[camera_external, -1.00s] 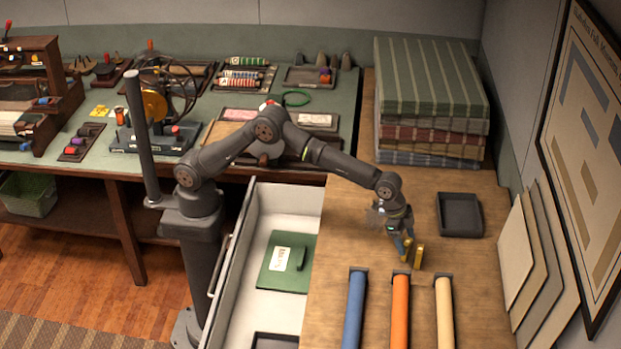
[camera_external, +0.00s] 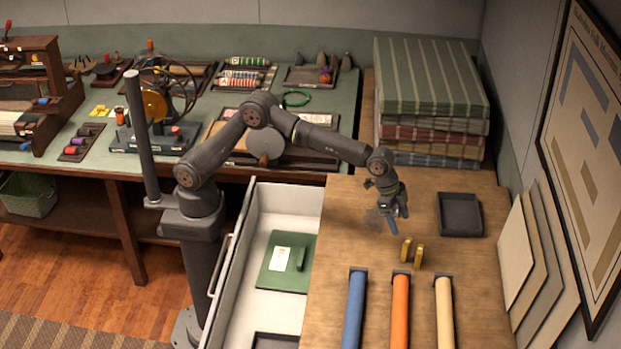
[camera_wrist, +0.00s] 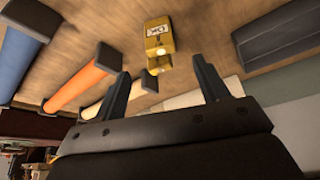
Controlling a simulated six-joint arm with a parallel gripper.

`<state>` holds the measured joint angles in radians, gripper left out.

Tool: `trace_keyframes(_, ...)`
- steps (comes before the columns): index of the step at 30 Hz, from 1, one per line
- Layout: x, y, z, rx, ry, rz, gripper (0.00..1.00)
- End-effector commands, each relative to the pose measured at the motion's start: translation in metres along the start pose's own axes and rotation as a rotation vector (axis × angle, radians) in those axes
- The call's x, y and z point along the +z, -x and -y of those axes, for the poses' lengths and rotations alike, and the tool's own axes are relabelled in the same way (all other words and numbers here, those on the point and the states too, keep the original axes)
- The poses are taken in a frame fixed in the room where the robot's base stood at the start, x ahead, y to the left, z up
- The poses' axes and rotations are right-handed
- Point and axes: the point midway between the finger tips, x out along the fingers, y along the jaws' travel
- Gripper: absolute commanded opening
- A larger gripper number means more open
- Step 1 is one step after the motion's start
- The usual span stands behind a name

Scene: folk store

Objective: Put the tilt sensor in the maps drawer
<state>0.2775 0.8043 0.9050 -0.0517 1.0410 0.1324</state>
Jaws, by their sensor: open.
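A small yellow device (camera_external: 418,256), which I take for the tilt sensor, stands on the wooden top. It has two upright parts, and in the wrist view (camera_wrist: 158,38) it shows a pale marked face. My gripper (camera_external: 397,222) is open and empty, above the wooden top and a little behind and left of the device, apart from it. In the wrist view the device appears beyond and between my spread fingers (camera_wrist: 161,72). An open white-walled drawer (camera_external: 276,207), which I take for the maps drawer, lies left of the wooden top. Its label is not readable.
The drawer holds a green folder-like item (camera_external: 275,276) and a dark tray (camera_external: 275,341). Blue (camera_external: 355,310), orange (camera_external: 400,312) and cream (camera_external: 444,315) rolls lie in front of the device. A dark tray (camera_external: 460,215) sits right; stacked striped textiles (camera_external: 430,80) stand behind.

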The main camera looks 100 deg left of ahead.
Motion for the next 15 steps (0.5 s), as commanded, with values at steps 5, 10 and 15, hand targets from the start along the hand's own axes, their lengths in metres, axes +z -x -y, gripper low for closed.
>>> trace_keyframes(5, 0.000, 0.037, 0.004, -0.001, 0.001, -0.004, 0.67)
trace_keyframes(10, 0.004, 0.046, 0.006, 0.001, -0.001, 0.005, 0.67)
trace_keyframes(15, 0.004, 0.011, 0.006, 0.001, -0.001, 0.005, 0.67)
